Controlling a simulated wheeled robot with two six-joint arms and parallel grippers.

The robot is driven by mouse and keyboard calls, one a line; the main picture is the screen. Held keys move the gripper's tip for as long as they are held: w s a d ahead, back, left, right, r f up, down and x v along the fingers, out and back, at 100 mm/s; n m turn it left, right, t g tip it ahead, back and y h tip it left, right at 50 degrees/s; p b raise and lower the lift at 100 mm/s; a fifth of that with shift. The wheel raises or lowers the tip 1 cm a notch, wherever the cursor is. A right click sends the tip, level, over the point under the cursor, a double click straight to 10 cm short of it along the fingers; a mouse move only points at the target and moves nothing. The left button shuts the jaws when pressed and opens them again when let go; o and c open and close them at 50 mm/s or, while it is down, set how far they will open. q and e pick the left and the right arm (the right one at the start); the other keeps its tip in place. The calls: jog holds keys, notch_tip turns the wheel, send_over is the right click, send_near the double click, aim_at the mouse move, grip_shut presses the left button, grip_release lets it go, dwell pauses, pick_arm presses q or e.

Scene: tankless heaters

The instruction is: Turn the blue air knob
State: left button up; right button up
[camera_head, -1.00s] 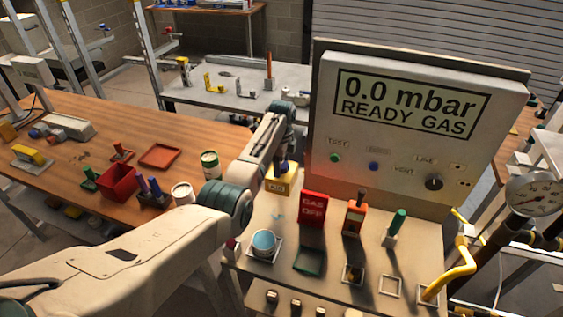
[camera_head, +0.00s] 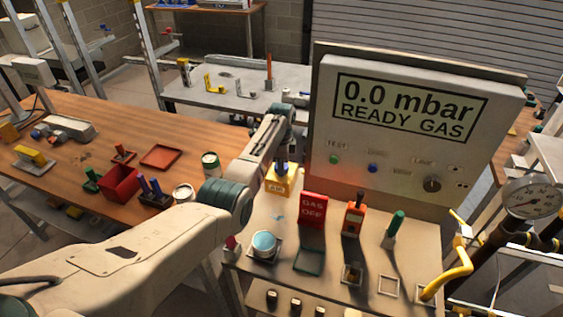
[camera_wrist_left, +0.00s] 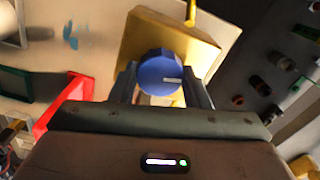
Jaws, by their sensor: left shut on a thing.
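The blue air knob (camera_wrist_left: 158,75) sits on a yellow box (camera_wrist_left: 205,47) in the left wrist view, with a white mark at the right of its face. My left gripper (camera_wrist_left: 160,90) has a finger on each side of the knob and is shut on it. In the head view, the left gripper (camera_head: 282,163) reaches down over the yellow box (camera_head: 277,187), labelled AIR. The knob is mostly hidden there by the gripper. My right gripper is not in view.
A red GAS OFF sign (camera_head: 313,210) stands right of the yellow box. An orange device (camera_head: 353,218) and a green-handled tool (camera_head: 394,228) stand further right. A panel (camera_head: 410,140) reading 0.0 mbar READY GAS rises behind. A blue-topped container (camera_head: 264,244) stands in front.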

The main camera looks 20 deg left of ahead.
pick_arm(q)
jog(key=n+p, duration=0.1)
jog(key=n, duration=0.3)
jog(key=shift+r+n, duration=0.1)
jog(key=shift+n, duration=0.2)
jog(key=n+p, duration=0.1)
jog(key=n, duration=0.2)
jog(key=shift+n, duration=0.3)
jog(key=n+p, duration=0.1)
jog(key=n, duration=0.4)
jog(key=shift+n, duration=2.4)
jog(key=o, duration=1)
jog(key=shift+c, duration=0.2)
